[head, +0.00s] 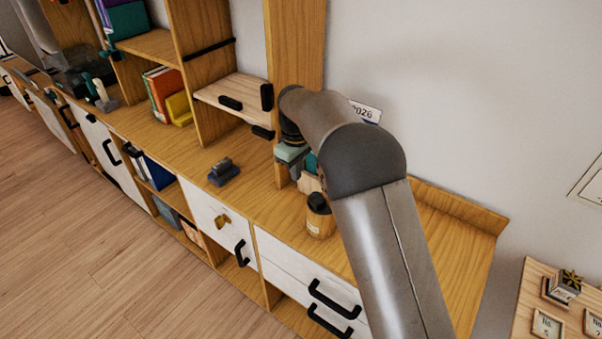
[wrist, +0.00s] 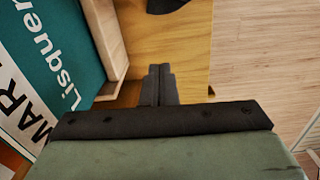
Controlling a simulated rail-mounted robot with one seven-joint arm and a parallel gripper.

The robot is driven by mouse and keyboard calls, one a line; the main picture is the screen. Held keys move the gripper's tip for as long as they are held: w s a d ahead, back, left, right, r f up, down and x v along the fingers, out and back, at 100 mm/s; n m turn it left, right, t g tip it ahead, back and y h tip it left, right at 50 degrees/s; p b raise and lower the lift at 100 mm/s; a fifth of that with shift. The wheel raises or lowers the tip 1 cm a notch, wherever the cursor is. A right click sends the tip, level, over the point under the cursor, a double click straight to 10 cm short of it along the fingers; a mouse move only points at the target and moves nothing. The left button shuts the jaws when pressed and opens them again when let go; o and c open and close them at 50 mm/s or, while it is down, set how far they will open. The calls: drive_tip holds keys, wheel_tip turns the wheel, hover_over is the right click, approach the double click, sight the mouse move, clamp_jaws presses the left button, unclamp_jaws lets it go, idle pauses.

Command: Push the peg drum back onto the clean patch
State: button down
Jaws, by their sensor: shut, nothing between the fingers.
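A small tan drum with a dark top (head: 320,217), which I take for the peg drum, stands upright on the wooden counter near its front edge, beside my arm. My gripper (head: 296,171) is lower left of my elbow, behind the drum and apart from it; its fingers are mostly hidden in the head view. In the wrist view my gripper (wrist: 158,84) has its fingers together, empty, over the counter. A dark shape (wrist: 166,4) at the top edge of the wrist view is cut off; I cannot tell whether it is the drum. I cannot make out the clean patch.
A dark block-like object (head: 224,172) lies on the counter to the left. An upright wooden divider (head: 295,60) stands behind my gripper. In the wrist view a teal printed item (wrist: 60,60) and a pale wooden edge (wrist: 106,38) are close on the left; floor (wrist: 262,60) is right.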

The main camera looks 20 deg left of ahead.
wheel_tip(320, 180, down, 7)
drive_tip(key=shift+f+p, duration=0.2)
drive_tip(key=shift+p, duration=0.55)
drive_tip(key=d, duration=0.1)
drive_tip(key=s+d+p, duration=0.1)
drive_tip(key=d, duration=0.1)
drive_tip(key=shift+s+d+r, duration=0.1)
drive_tip(key=shift+s, duration=0.05)
drive_tip(key=shift+d, duration=0.3)
drive_tip(key=shift+s, duration=0.1)
